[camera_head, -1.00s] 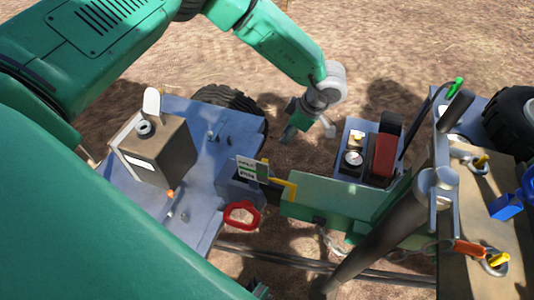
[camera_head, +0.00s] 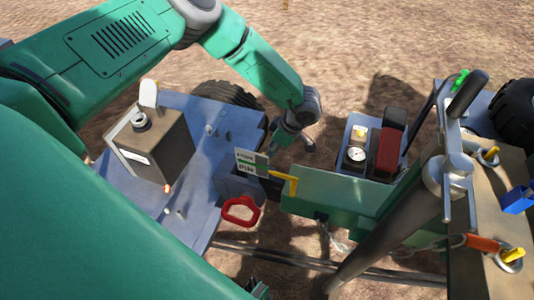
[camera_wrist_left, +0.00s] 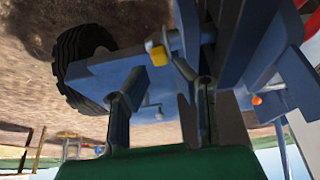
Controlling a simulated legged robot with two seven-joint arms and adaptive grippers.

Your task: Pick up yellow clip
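A yellow bent clip (camera_head: 285,182) sits at the left end of the green panel, beside a small sign with text (camera_head: 250,163). In the left wrist view a small yellow block (camera_wrist_left: 158,55) shows beyond the fingers; I cannot tell for certain that it is the same clip. My left gripper (camera_head: 292,142) hangs pointing down behind the clip, a little above it in the picture and apart from it. Its two fingers are spread with nothing between them, and they show in the left wrist view (camera_wrist_left: 160,110) too. My right gripper is not in view.
A red ring handle (camera_head: 241,210) is in front of the sign. A brown box (camera_head: 155,145) stands on the blue platform (camera_head: 205,215). The green panel (camera_head: 325,192), a gauge box (camera_head: 356,155) and a thick grey post (camera_head: 390,235) lie to the right.

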